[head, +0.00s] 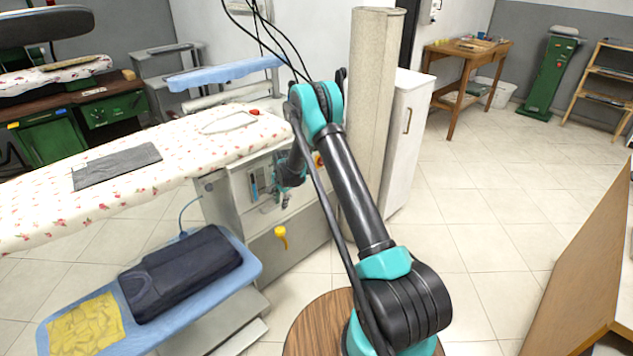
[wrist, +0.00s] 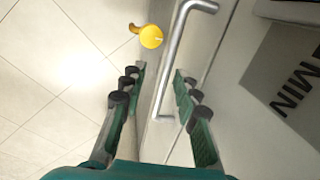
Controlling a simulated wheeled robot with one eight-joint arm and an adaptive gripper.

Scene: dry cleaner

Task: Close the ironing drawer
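The ironing unit (head: 290,235) is a grey metal cabinet under the flowered ironing board. A long silver bar handle (wrist: 171,62) shows in the wrist view on a light grey front panel (wrist: 225,75), which I take for the drawer front. How far the drawer stands out cannot be told. My gripper (wrist: 159,75) is open, with its green fingers and black pads apart. The handle's lower end shows between the fingers; contact cannot be told. In the head view, my gripper is small and dark in front of the cabinet, partly hidden by my arm.
A yellow knob (wrist: 150,37) sticks out beside the handle; a yellow lever (head: 281,236) shows on the cabinet. The flowered ironing board (head: 165,150) overhangs left, above a blue shelf (head: 245,268) with dark folded clothes (head: 180,272). A beige column (head: 372,120) stands right. Tiled floor lies clear beyond.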

